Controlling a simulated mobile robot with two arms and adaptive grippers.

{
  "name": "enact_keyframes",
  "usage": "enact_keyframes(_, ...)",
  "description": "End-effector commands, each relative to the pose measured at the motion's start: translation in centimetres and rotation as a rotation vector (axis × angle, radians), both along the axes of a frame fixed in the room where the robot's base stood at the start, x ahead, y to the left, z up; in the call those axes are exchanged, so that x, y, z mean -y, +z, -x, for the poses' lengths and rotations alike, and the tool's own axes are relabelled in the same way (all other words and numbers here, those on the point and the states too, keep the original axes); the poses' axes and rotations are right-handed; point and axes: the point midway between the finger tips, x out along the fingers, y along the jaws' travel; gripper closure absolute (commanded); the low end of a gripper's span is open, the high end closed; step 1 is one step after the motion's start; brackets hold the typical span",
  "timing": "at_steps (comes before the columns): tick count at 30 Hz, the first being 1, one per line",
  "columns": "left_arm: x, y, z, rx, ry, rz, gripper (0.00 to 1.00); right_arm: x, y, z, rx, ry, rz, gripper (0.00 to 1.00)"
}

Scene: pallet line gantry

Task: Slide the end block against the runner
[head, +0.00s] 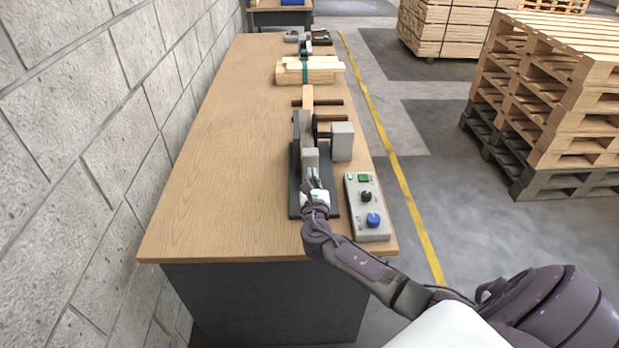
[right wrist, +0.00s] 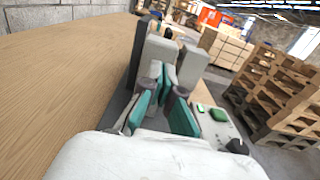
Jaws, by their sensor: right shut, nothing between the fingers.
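The end block looks to be the light grey block (head: 310,157) on a dark base plate (head: 294,205); a grey block also shows ahead of the fingers in the right wrist view (right wrist: 158,48). The runner seems to be the pale wooden strip (head: 308,97) extending away along the bench beyond the fixture; I am not certain of it. My right gripper (head: 314,175) is shut and empty, its tips close to the near side of the end block. I cannot tell whether they touch. The contact between block and runner is hidden. My left gripper is not in view.
A grey housing (head: 342,141) stands right of the block. A control box (head: 368,205) with knobs sits at the bench's right front. Dark rods (head: 331,118) and strapped timber (head: 309,72) lie farther back. The bench's left side (head: 210,180) is clear beside the block wall.

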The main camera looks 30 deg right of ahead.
Motion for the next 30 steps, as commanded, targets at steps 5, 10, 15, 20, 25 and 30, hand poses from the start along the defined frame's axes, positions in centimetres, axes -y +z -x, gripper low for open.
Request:
enact_keyframes(5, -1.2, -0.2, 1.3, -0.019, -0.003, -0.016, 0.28, -1.1, -0.3, 2.0, -0.004, 0.002, -0.001, 1.0)
enact_keyframes(10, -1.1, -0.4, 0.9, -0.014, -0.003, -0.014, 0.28, -2.5, -0.4, 4.2, -0.005, 0.002, -0.001, 1.0)
enact_keyframes(15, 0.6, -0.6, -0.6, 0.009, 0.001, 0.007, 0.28, -4.0, -0.4, 6.6, -0.005, 0.003, -0.002, 1.0)
enact_keyframes(20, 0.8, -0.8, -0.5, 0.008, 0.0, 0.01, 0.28, -4.9, -0.4, 8.1, -0.004, 0.002, 0.0, 1.0)
enact_keyframes(25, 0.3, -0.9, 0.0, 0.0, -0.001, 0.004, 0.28, -5.2, -0.3, 8.6, -0.004, 0.001, 0.0, 1.0)
enact_keyframes(30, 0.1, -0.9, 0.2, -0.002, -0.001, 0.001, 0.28, -5.3, -0.6, 9.2, 0.006, -0.012, -0.061, 1.0)
